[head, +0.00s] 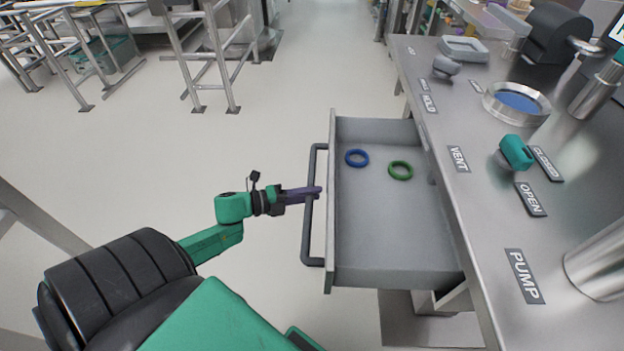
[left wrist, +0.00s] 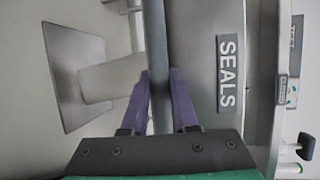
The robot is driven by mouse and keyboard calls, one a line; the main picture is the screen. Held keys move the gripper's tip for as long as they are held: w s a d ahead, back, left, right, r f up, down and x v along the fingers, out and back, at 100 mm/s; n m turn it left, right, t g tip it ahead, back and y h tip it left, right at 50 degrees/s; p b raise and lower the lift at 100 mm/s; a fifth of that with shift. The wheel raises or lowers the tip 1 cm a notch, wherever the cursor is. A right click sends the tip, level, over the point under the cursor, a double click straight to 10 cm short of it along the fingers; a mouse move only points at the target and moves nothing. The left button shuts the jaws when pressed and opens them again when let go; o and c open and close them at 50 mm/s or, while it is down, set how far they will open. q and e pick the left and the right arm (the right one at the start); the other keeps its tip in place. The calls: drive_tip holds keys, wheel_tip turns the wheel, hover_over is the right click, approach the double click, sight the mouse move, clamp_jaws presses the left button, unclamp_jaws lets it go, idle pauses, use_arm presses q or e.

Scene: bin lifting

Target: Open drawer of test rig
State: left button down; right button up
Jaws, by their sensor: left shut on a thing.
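The drawer (head: 390,225) of the test rig (head: 440,120) stands pulled out to the left of the bench in the head view. Its dark bar handle (head: 309,235) runs along the drawer front. My left gripper (head: 316,191) is shut on the handle near its middle. In the left wrist view the purple fingers (left wrist: 160,95) sit on both sides of the handle bar (left wrist: 156,45). The drawer front (left wrist: 200,70) there carries a SEALS label (left wrist: 227,73). My right gripper is not in view.
A blue ring (head: 357,158) and a green ring (head: 400,170) lie inside the drawer. The bench top holds a teal-handled valve (head: 515,152), a round blue dish (head: 517,103) and metal cylinders. The floor left of the drawer is clear; metal railings (head: 210,60) stand farther back.

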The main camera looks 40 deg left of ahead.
use_arm(q)
drive_tip(key=c, duration=0.7)
unclamp_jaws()
drive_tip(key=shift+s+a, duration=0.25)
drive_tip(key=shift+s, duration=0.05)
drive_tip(key=p+v, duration=0.2)
drive_tip(key=v, duration=1.1)
drive_tip(key=shift+s+a+r, duration=0.2)
drive_tip(key=shift+s, duration=0.1)
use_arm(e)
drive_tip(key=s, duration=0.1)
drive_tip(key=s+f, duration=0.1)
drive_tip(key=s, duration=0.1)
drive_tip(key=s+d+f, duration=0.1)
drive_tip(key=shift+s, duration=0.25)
